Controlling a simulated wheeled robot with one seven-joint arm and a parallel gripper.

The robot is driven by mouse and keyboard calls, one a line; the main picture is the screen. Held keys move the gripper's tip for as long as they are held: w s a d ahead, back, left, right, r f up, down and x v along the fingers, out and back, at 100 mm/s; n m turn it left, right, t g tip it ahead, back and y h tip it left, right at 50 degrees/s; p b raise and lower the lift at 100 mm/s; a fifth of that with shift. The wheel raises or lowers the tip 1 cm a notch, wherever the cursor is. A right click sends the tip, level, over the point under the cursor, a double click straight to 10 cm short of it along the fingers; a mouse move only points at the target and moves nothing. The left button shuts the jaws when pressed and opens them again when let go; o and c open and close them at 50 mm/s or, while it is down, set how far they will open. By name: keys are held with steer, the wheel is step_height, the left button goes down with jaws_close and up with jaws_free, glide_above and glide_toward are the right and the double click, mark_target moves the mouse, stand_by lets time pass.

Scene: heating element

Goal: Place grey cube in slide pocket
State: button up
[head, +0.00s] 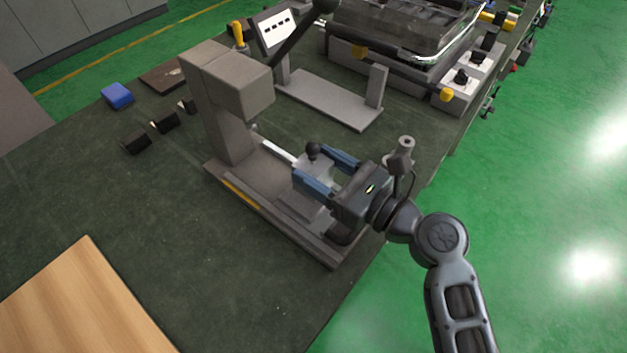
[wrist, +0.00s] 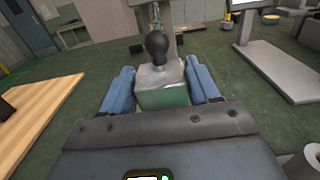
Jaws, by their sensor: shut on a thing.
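My gripper (head: 315,172) is over the front part of the grey slide base of a press-like machine (head: 225,110). Its two blue fingers close on the sides of a grey block (head: 318,168). In the wrist view the block (wrist: 160,95) sits between the fingers, with a greenish sheen on its near face. A black ball knob (wrist: 156,45) rises at the block's top; I cannot tell whether it belongs to the block or to the slide behind. The slide pocket is not clearly visible; gripper and block hide that part of the base. I cannot tell whether the block rests on the slide.
The machine's column and overhanging head stand just beyond my gripper. A grey stand (head: 330,100) is behind. A blue block (head: 117,95) and several black pieces lie left. A wooden board (head: 85,305) lies front left. The dark table between is clear.

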steer(key=shift+w+a+f, duration=0.25)
steer(key=shift+a+f, duration=0.1)
steer(key=shift+a, duration=0.2)
steer(key=shift+f+b, duration=0.35)
steer(key=shift+f, duration=1.6)
steer(key=shift+f, duration=0.2)
steer(key=o, duration=1.4)
steer(key=shift+o, duration=0.2)
